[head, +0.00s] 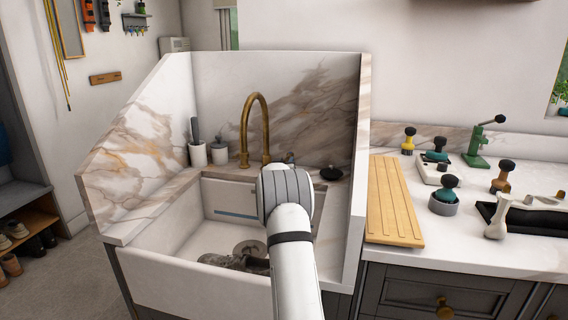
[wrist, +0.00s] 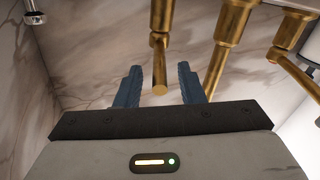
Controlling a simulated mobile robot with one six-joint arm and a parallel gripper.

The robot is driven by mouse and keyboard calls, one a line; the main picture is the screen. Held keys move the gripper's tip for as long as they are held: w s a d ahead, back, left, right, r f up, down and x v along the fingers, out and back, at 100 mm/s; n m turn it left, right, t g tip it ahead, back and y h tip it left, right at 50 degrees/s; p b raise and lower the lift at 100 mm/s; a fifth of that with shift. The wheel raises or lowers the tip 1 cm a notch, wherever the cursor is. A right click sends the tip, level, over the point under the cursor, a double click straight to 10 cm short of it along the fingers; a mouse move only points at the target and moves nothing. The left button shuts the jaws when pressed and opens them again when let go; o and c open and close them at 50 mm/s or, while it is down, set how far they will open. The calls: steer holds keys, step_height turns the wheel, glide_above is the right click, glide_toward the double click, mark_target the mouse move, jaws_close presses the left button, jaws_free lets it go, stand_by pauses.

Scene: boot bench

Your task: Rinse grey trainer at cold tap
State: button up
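The grey trainer (head: 238,262) lies in the white sink (head: 165,268) near the drain, partly hidden behind my arm. The brass tap (head: 246,125) rises at the back of the sink with an arched spout. My gripper is hidden behind my own wrist in the head view. In the wrist view my gripper (wrist: 160,84) is open, with two blue fingers apart. A brass tap lever (wrist: 160,60) shows between the fingers, with a gap visible on each side. A second brass lever (wrist: 296,72) is to the right of the tap body (wrist: 228,45). I cannot tell which is cold.
Marble walls (head: 140,165) enclose the sink on the left, back and right. White pots (head: 197,154) with a brush stand at back left. A wooden board (head: 392,200) lies on the right counter, with several brushes and stands beyond it.

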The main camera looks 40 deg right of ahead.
steer(key=shift+w+d, duration=0.15)
steer(key=shift+d, duration=0.05)
steer(key=shift+c, duration=0.5)
jaws_close()
